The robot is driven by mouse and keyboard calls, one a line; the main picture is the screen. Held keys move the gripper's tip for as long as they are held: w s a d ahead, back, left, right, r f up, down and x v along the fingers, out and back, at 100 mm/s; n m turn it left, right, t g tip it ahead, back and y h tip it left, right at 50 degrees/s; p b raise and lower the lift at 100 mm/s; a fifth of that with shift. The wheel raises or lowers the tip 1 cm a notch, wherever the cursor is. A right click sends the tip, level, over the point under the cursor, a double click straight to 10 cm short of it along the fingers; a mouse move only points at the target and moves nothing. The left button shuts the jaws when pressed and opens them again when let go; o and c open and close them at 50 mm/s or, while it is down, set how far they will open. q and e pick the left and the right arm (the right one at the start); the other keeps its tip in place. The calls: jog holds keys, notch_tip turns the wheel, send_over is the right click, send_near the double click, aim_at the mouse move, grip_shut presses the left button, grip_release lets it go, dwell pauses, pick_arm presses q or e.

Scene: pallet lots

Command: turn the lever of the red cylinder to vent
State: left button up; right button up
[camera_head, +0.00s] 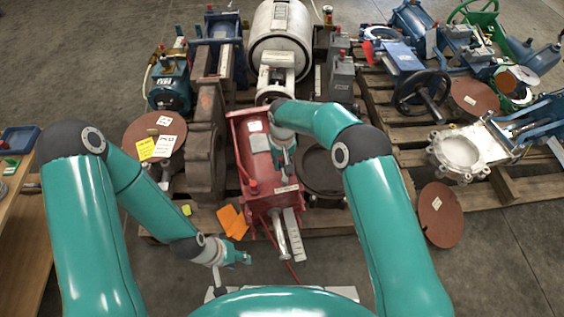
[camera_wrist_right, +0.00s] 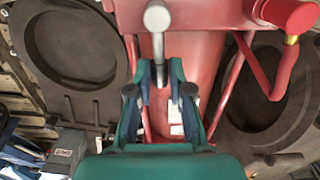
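The red cylinder (camera_head: 257,165), a long red body with labels, lies on the pallet in the middle of the head view. It also fills the middle of the right wrist view (camera_wrist_right: 200,60). A grey lever-like rod with a rounded head (camera_wrist_right: 157,18) stands out in front of the red body. My right gripper (camera_head: 284,172) is over the red cylinder. In the wrist view its fingers (camera_wrist_right: 159,72) are apart, one on each side of the rod's lower end; I cannot tell whether they touch it. My left gripper (camera_head: 240,258) hangs low in front of the pallet, apart from the cylinder; its opening is unclear.
A brown flanged body (camera_head: 205,150) stands close left of the cylinder, and a dark round flange (camera_head: 322,172) close right. A white tank (camera_head: 280,38) lies behind. Orange tags (camera_head: 232,222) are at the front. A second loaded pallet is at right.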

aim_at(282, 164)
jog(key=o, duration=0.3)
notch_tip(282, 164, up, 12)
jog(key=shift+w+d+f, duration=0.1)
jog(key=shift+d, duration=0.05)
dwell(0.4)
dwell(0.4)
